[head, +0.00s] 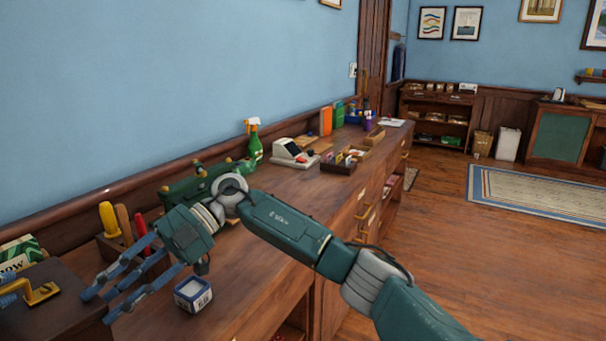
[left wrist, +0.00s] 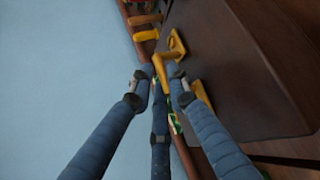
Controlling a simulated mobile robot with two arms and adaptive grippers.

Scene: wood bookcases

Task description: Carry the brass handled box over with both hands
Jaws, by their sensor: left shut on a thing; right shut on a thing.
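The brass handled box (head: 50,318) is dark brown and sits at the lower left of the head view, cut off by the frame edges. A brass handle (head: 40,292) shows on it. My left gripper (left wrist: 162,72) is shut on this handle; in the head view only its blue fingers show at the left edge. In the left wrist view the box (left wrist: 235,60) fills the right side. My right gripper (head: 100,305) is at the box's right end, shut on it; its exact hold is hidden. I cannot tell whether the box touches the counter.
A tool caddy (head: 125,250), a green machine (head: 185,188), a spray bottle (head: 254,143) and a card reader (head: 295,153) stand along the wall. Open wooden floor (head: 440,235) lies to the right.

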